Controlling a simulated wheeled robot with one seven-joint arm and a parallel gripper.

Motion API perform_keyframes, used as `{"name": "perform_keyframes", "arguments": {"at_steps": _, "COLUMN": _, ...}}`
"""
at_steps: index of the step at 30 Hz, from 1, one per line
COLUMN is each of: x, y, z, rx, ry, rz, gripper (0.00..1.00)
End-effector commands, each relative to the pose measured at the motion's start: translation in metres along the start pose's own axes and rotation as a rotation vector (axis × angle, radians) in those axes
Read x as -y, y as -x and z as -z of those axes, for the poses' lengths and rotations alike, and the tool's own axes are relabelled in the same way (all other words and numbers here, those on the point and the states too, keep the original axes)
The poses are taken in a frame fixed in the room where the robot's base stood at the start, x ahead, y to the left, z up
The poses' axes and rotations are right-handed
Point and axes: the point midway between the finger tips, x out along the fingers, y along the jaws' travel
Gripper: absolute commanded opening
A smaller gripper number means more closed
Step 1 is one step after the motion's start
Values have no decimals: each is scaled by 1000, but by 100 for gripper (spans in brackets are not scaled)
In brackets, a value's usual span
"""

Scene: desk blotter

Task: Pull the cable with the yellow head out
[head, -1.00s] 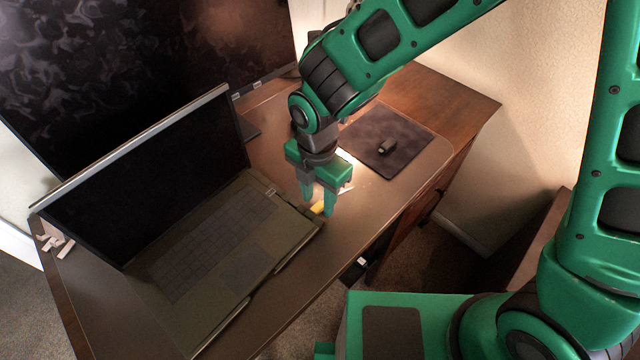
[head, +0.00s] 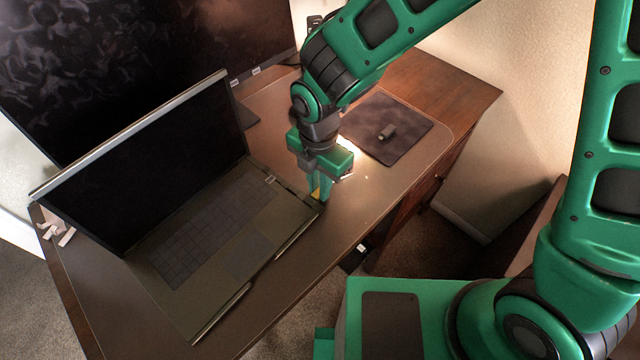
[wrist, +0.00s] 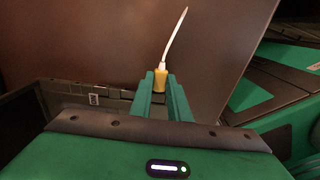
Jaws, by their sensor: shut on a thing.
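The yellow cable head (wrist: 160,80) is between my gripper's two fingers in the wrist view, with a thin white cable (wrist: 173,38) running up from it. In the head view a sliver of the yellow head (head: 316,193) shows at the fingertips, by the right side of the open laptop (head: 190,240). My gripper (head: 320,194) points down and is shut on the yellow head. The fingers hide most of the head, so I cannot tell whether its plug sits in the laptop.
A dark mouse pad (head: 405,148) with a small dark object (head: 387,131) on it lies at the right. A large monitor (head: 130,60) stands behind the laptop. Small pale pieces (head: 57,232) lie at the desk's left. Bare desk (head: 345,215) lies right of my gripper.

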Motion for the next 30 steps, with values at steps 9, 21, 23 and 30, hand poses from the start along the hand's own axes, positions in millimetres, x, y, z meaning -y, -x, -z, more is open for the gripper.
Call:
{"name": "perform_keyframes", "arguments": {"at_steps": 9, "x": 0, "y": 0, "z": -12, "rx": 1, "ry": -3, "rz": 0, "gripper": 0}}
{"name": "perform_keyframes", "arguments": {"at_steps": 21, "x": 0, "y": 0, "z": -26, "rx": 1, "ry": -2, "rz": 0, "gripper": 0}}
{"name": "perform_keyframes", "arguments": {"at_steps": 23, "x": 0, "y": 0, "z": -27, "rx": 1, "ry": -2, "rz": 0, "gripper": 0}}
{"name": "perform_keyframes", "arguments": {"at_steps": 30, "x": 0, "y": 0, "z": -36, "rx": 1, "ry": -2, "rz": 0, "gripper": 0}}
